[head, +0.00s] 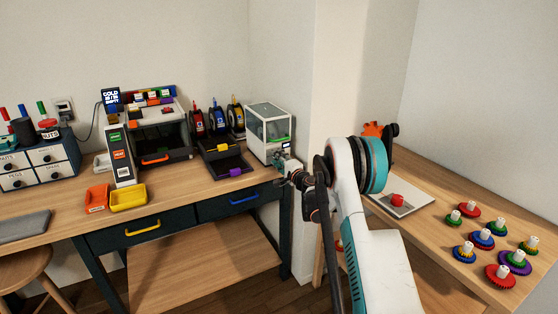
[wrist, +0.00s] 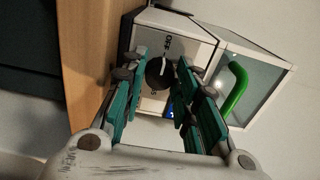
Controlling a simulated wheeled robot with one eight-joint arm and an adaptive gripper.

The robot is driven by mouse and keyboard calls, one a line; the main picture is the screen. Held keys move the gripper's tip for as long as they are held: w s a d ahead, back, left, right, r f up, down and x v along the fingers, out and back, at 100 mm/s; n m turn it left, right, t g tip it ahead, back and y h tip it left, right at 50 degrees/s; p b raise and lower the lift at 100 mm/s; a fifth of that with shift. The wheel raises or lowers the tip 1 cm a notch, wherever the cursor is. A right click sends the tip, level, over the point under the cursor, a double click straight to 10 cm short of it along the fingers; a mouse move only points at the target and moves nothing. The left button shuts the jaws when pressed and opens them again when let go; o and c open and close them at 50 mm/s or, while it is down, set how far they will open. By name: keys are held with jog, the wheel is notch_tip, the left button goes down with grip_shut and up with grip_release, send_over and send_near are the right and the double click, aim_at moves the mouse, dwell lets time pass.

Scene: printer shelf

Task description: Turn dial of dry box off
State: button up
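The dry box (head: 268,132) is a white case with clear panels at the right end of the workbench. In the wrist view the dry box (wrist: 250,62) shows a clear door with a green handle (wrist: 235,88). Its black dial (wrist: 160,73) with a white pointer mark sits on the front panel, with small lettering beside it that I cannot read fully. My gripper (wrist: 163,80) has its green-sided fingers apart, one on each side of the dial. I cannot tell whether they touch it. In the head view my gripper (head: 291,172) is at the box's front.
The workbench (head: 190,191) also holds a printer (head: 160,135), a dark filament stand (head: 226,160) and a drawer cabinet (head: 38,165). A white wall column stands close right of the box. A side table (head: 430,190) with colored gears is at the right.

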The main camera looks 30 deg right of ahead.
jog(key=shift+o, duration=1.3)
jog(key=s, duration=1.2)
jog(key=shift+d, duration=0.2)
